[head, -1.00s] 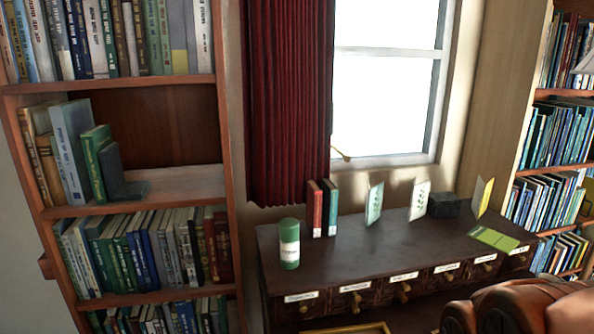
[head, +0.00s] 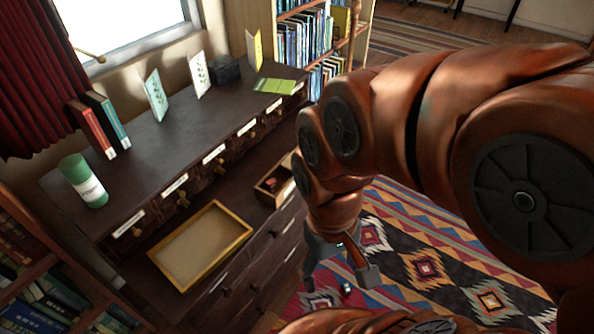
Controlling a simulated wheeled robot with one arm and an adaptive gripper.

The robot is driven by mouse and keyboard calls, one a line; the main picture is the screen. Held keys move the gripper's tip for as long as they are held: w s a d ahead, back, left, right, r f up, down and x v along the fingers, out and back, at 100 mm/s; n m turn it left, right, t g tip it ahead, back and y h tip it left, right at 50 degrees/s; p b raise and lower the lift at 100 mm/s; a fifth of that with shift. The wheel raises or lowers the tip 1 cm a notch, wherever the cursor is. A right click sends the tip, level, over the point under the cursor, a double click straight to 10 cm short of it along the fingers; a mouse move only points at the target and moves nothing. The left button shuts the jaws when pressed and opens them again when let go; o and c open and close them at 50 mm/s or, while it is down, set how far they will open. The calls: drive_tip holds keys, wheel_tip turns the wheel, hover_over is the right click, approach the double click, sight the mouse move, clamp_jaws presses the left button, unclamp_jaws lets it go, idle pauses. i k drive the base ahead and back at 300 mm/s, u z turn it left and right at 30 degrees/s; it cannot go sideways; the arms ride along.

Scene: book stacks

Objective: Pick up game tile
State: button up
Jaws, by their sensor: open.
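My gripper (head: 340,280) hangs at the end of my copper-coloured arm, over the patterned rug and to the right of the dark cabinet. Its dark fingers are apart. A tiny white and dark thing (head: 347,288) shows between the fingers, against the rug. It may be the game tile, but it is too small to tell, and its distance from the fingers is unclear. No other thing can be clearly made out as a game tile. Part of the rug is hidden behind my arm.
The dark cabinet (head: 150,150) bears a green can (head: 83,181), books (head: 92,128), cards and a dark box (head: 225,69). A yellow-framed tray (head: 246,232) and a small wooden box (head: 262,186) sit on its lower ledge. The rug (head: 430,265) looks clear at right.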

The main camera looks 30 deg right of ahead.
sight(271, 184)
drive_tip(key=z, duration=1.55)
drive_tip(key=k, duration=1.1)
drive_tip(key=u, duration=1.5)
drive_tip(key=i, duration=0.5)
drive_tip(key=u, duration=0.05)
